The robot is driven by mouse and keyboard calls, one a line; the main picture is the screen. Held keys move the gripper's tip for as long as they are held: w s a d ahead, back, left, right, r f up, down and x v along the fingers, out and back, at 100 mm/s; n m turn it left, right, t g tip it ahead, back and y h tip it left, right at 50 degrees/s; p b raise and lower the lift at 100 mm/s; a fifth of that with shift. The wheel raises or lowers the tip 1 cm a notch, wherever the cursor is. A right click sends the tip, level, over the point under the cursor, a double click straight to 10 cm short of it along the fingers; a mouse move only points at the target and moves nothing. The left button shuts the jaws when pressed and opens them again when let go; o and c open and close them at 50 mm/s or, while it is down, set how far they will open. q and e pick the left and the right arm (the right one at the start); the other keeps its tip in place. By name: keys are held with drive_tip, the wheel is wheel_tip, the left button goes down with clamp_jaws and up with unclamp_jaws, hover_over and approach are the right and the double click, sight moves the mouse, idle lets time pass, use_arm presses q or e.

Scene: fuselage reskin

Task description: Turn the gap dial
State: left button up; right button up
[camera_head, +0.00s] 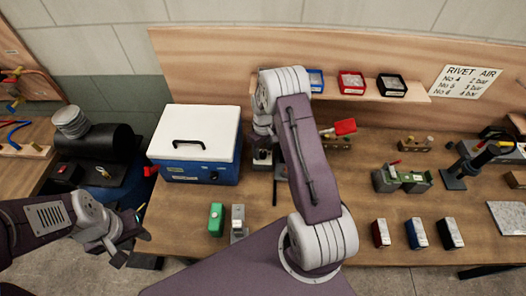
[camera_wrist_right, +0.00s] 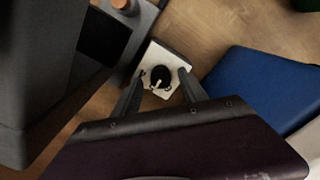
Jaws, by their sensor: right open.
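The gap dial is a round black knob (camera_wrist_right: 160,78) with a white pointer on a white plate (camera_wrist_right: 149,59), in the right wrist view. The pointer slants down and left in that view. My right gripper (camera_wrist_right: 161,86) is open, with one finger on each side of the dial. I cannot tell whether the fingers touch it. In the head view my right arm reaches over the bench to a small device right of the cool box; the arm hides much of it, and the dial is not clear there. My left gripper (camera_head: 130,246) is off the bench's left front, small and angled, its opening unclear.
The blue and white cool box (camera_head: 194,146) stands close left of my right gripper. A green block (camera_head: 216,219) and a grey block (camera_head: 238,223) stand at the front. Red, blue and black boxes (camera_head: 417,233) stand front right. Small bins (camera_head: 351,84) line the back shelf.

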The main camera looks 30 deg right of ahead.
sight(263, 153)
wheel_tip(263, 153, up, 8)
drive_tip(key=shift+s+b, duration=0.1)
drive_tip(key=shift+b, duration=0.85)
drive_tip(key=shift+r, duration=0.15)
